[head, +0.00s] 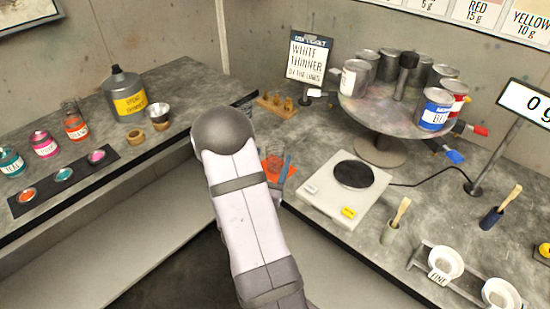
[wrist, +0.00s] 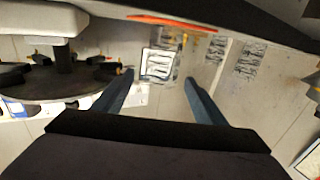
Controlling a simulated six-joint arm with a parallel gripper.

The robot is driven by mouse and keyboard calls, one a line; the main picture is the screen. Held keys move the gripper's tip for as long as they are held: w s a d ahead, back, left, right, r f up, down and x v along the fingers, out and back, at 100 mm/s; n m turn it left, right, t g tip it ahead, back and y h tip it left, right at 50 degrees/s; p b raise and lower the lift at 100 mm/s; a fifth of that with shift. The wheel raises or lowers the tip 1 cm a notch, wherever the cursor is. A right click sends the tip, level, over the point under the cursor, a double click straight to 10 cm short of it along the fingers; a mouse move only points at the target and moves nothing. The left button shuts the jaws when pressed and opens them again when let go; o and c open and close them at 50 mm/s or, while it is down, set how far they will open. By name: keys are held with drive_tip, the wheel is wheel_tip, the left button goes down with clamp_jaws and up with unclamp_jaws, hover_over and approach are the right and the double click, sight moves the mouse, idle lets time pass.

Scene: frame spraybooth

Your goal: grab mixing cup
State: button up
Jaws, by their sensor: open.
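No thing in view is labelled as the mixing cup. A small silver cup (head: 159,115) stands on the left bench beside wooden rings, and I cannot tell whether it is the mixing cup. My gripper (wrist: 158,77) is open, with its two blue-grey fingers apart and nothing seen held between them. In the head view my arm hides most of it; a blue finger (head: 286,168) shows beside an orange patch (head: 273,166), left of the scale. The wrist view looks upside down; the sign card (wrist: 158,65) shows beyond the fingers.
A turntable (head: 376,112) with several cans stands at the back right. In front are a scale (head: 346,188) with a dark round plate, brushes in holders and white strainer cups (head: 445,262). A grey thinner can (head: 124,95) and several small jars stand on the left bench.

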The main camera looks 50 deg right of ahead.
sight(273, 155)
drive_tip(key=p+x, duration=0.1)
drive_tip(key=x, duration=0.2)
drive_tip(key=shift+w+d+r+p, duration=0.1)
drive_tip(key=shift+d+r+p, duration=0.1)
drive_tip(key=shift+p, duration=0.1)
drive_tip(key=shift+w+d+f, duration=0.1)
drive_tip(key=shift+w+d, duration=0.25)
drive_tip(key=shift+d, duration=0.3)
drive_tip(key=c, duration=1.1)
